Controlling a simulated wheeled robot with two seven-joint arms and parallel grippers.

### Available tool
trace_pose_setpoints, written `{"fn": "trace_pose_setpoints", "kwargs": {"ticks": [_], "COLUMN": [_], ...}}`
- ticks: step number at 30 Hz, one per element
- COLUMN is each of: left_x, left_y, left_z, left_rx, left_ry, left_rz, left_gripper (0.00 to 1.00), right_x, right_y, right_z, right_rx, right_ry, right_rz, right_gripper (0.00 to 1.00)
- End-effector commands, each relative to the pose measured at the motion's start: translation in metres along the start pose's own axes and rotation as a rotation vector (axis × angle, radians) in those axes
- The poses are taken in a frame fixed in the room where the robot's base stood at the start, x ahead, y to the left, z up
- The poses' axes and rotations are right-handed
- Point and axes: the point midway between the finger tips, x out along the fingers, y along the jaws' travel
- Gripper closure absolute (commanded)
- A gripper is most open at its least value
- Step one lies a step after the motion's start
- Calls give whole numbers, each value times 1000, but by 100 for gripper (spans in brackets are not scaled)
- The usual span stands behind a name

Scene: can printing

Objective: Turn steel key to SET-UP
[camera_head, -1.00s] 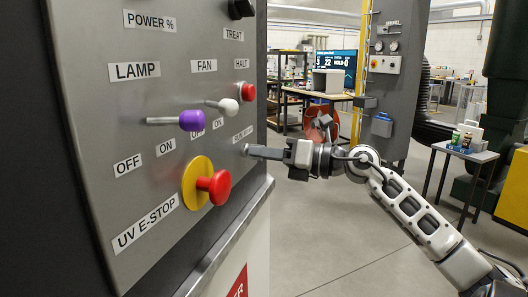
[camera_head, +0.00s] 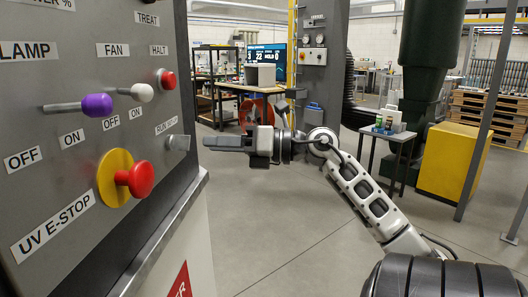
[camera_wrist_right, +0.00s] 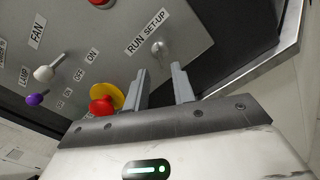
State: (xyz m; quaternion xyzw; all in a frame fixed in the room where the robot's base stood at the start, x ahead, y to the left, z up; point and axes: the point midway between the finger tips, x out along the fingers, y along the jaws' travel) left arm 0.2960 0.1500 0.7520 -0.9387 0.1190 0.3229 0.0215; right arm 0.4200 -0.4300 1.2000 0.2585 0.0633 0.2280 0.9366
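The steel key (camera_head: 178,142) is a small grey knob-like piece at the right edge of the control panel, below the RUN/SET-UP label (camera_head: 166,125). In the right wrist view the key (camera_wrist_right: 162,50) sits under that label (camera_wrist_right: 146,31); which word it points to I cannot tell. My right gripper (camera_head: 208,143) is level with the key in the head view, a short gap to its right. In the wrist view its two fingers (camera_wrist_right: 160,78) are apart and empty, with the key ahead between them, not touched. My left gripper is not in view.
The panel also carries a red-on-yellow UV E-STOP button (camera_head: 136,179), a purple-tipped lever (camera_head: 97,105), a white-tipped lever (camera_head: 142,92) and a red HALT button (camera_head: 167,79). A ledge (camera_head: 165,228) juts out below.

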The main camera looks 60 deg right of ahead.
Motion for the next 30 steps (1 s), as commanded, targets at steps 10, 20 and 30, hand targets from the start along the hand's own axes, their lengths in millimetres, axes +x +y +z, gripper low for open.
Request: {"fn": "trace_pose_setpoints", "kwargs": {"ticks": [10,20,30], "left_x": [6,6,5], "left_y": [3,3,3], "left_z": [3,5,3], "left_rx": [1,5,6], "left_ry": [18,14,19], "left_rz": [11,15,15], "left_gripper": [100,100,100], "right_x": [-77,-99,-98], "right_y": [-1,0,0], "right_z": [-2,0,0], "right_rx": [1,2,2], "right_ry": [-3,-1,-1], "right_rz": [-1,0,0], "right_gripper": [75,75,75]}}
